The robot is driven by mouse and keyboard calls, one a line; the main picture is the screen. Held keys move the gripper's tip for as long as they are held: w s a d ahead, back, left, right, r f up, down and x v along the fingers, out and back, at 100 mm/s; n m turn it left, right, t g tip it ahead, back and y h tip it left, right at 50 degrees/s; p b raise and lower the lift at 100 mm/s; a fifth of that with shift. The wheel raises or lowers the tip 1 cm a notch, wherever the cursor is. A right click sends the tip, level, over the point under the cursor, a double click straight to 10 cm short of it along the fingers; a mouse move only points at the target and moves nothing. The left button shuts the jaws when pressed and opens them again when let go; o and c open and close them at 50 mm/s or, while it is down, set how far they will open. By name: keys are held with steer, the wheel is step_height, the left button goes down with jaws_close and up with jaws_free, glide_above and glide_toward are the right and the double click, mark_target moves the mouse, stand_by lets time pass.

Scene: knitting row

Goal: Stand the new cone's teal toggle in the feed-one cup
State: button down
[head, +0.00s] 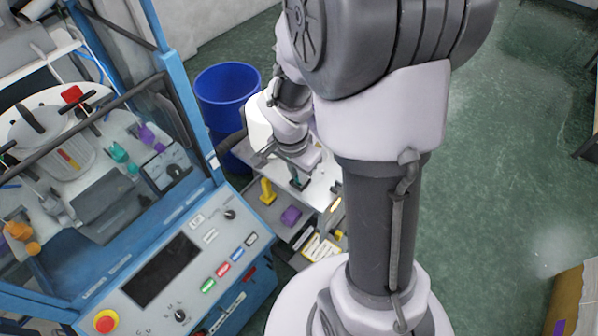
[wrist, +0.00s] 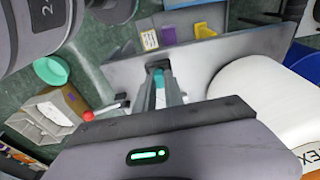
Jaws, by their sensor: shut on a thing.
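My gripper (wrist: 160,80) is shut on a teal toggle (wrist: 160,86), which shows as a thin upright strip between its fingers. A dark, cup-like piece (wrist: 157,65) lies right at the fingertips; I cannot tell whether it is the feed-one cup or whether the toggle is inside it. In the head view my gripper (head: 298,174) is over the grey shelf (head: 322,190) beside the machine, with the teal toggle (head: 297,183) below it, partly hidden by my arm. Another teal piece (head: 118,152) is inside the machine.
A yellow piece (head: 267,191) and a purple piece (head: 291,215) stand left of and below the gripper. The blue machine (head: 175,80) with its control panel is on the left. A blue bin (head: 228,85) stands behind. Open green floor lies right.

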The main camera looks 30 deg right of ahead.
steer(key=c, duration=1.4)
jaws_free()
steer(key=shift+o, duration=0.2)
step_height(320, 180, up, 17)
steer(key=a+p, duration=0.2)
steer(key=shift+s+a, duration=0.2)
steer(key=shift+s, duration=0.25)
steer(key=s+a+f+n+t+y+b, duration=0.1)
steer(key=s+a+f+n+b, duration=0.2)
steer(key=f+b, duration=0.5)
steer(key=s+a+f+n+t+y+b, duration=0.1)
steer(key=s+a+f+n+t+b, duration=0.1)
steer(key=f+b, duration=0.6)
steer(key=s+a+f+n+t+y+b, duration=0.1)
steer(key=s+a+f+n+b, duration=0.3)
steer(key=f+b, duration=0.4)
steer(key=s+a+t+b, duration=0.1)
steer(key=a+b, duration=0.1)
steer(key=b, duration=0.3)
steer(key=shift+s+a+f+n+y+b, duration=0.15)
steer(key=shift+a+f+n+y+b, duration=0.15)
steer(key=shift+a+f, duration=0.1)
